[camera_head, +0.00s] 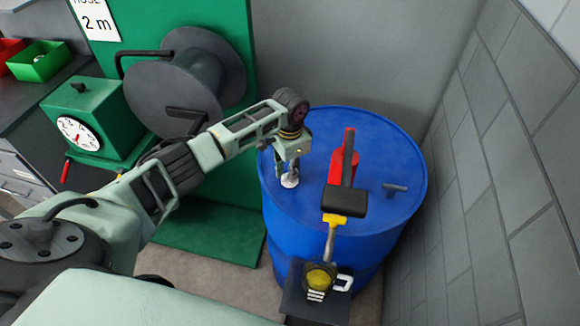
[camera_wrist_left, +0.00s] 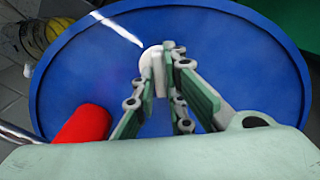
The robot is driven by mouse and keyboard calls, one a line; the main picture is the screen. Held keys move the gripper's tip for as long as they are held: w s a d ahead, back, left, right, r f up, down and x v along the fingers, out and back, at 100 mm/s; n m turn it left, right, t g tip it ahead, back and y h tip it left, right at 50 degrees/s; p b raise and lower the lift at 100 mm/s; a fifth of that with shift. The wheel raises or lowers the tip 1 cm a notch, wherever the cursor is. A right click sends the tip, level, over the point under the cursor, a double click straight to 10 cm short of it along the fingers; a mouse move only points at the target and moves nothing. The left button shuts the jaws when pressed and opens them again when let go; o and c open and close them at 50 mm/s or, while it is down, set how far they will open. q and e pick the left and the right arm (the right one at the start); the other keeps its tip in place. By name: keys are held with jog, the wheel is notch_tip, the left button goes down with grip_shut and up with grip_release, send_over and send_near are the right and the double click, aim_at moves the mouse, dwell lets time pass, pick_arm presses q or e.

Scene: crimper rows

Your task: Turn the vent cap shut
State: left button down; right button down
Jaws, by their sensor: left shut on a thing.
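The vent cap (camera_head: 290,181) is a small white round piece on the left part of the blue drum's lid (camera_head: 345,125). My left gripper (camera_head: 288,168) reaches down onto it from above, with its fingers closed around it. In the left wrist view the fingers (camera_wrist_left: 162,85) are shut on the cap's upright white grip, and the cap's round white base (camera_wrist_left: 150,62) shows behind them. The fingers hide part of the cap, so I cannot tell how far it is turned. My right gripper is in neither view.
A red pump-like part (camera_head: 343,166) with a dark bar stands on the lid right of the cap, and shows as a red cylinder (camera_wrist_left: 84,130) in the wrist view. A small grey T-shaped fitting (camera_head: 395,188) is farther right. A grey wall (camera_head: 500,160) is close on the right.

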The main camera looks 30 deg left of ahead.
pick_arm(q)
jog(key=m, duration=0.4)
jog(key=shift+p, duration=0.3)
jog(key=shift+m, duration=2.1)
jog(key=c, duration=1.8)
grip_release()
notch_tip(320, 180, up, 12)
